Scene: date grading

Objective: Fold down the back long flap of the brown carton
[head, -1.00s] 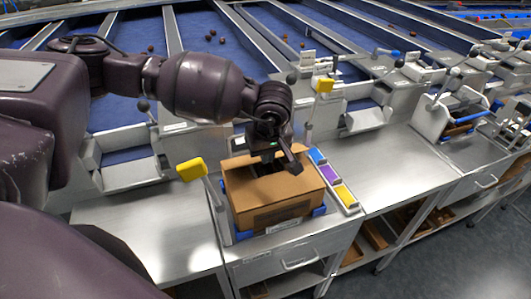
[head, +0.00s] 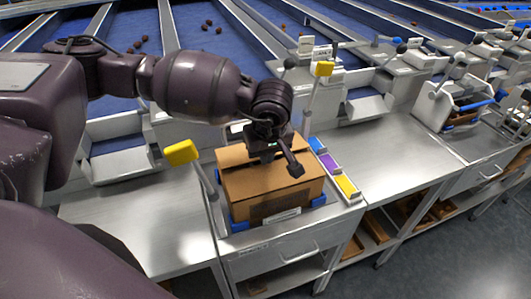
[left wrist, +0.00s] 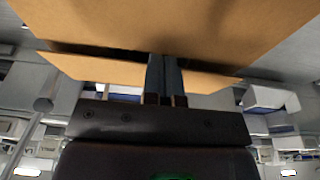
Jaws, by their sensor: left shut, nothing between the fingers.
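The brown carton (head: 262,207) sits in a blue holder (head: 240,226) on the metal bench. Its near top panel (head: 250,178) lies about flat. The back part of the top is partly hidden by my left arm. My left gripper (head: 296,170) is over the carton's top, shut and empty. In the left wrist view, the shut fingers (left wrist: 164,75) overlap a strip of cardboard (left wrist: 95,70), with a dark gap between it and the larger cardboard panel (left wrist: 190,25). I cannot tell whether the fingers touch it. My right gripper is not in view.
A row of blue, purple and yellow blocks (head: 330,163) lies right beside the carton. The bench is clear to the right (head: 385,150).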

